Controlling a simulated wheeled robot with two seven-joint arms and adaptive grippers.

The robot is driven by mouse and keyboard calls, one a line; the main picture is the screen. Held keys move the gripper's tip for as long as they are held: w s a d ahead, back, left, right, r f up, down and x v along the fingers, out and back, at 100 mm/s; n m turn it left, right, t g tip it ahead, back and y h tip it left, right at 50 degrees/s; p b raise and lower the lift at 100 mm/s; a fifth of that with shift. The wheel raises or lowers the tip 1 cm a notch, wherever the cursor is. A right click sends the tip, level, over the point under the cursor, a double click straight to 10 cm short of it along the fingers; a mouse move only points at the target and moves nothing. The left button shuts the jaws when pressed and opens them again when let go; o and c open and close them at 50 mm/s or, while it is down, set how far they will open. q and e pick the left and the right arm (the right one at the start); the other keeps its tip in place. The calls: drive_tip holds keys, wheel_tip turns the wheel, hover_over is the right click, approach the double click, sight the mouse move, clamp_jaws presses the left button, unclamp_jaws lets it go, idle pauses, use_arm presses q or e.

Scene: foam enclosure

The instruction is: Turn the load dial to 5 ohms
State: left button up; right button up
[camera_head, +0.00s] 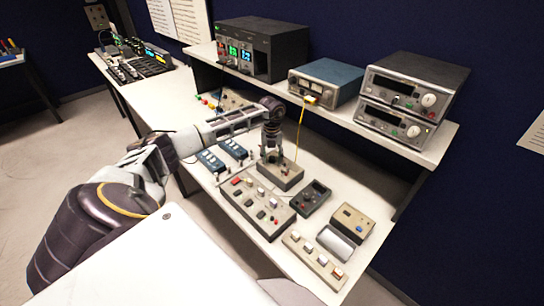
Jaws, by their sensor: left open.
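My left arm reaches in from the left over the white bench. Its gripper (271,154) points down, open, at the top of a small beige box (287,179). A dial on this box, if it is the load dial, is mostly hidden by the fingers. I cannot read any ohm marks or the dial's setting. I cannot tell whether the fingers touch the dial or stand around it. My right gripper is not in view.
In front of the box are a beige switch panel (258,207), a dark handheld unit (312,198) and a strip of switches (314,260). Blue modules (210,161) lie to the left. A raised shelf (345,113) carries instruments, and a yellow cable (300,125) hangs near the gripper.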

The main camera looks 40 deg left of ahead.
use_arm(q)
drive_tip(key=c, duration=1)
clamp_jaws()
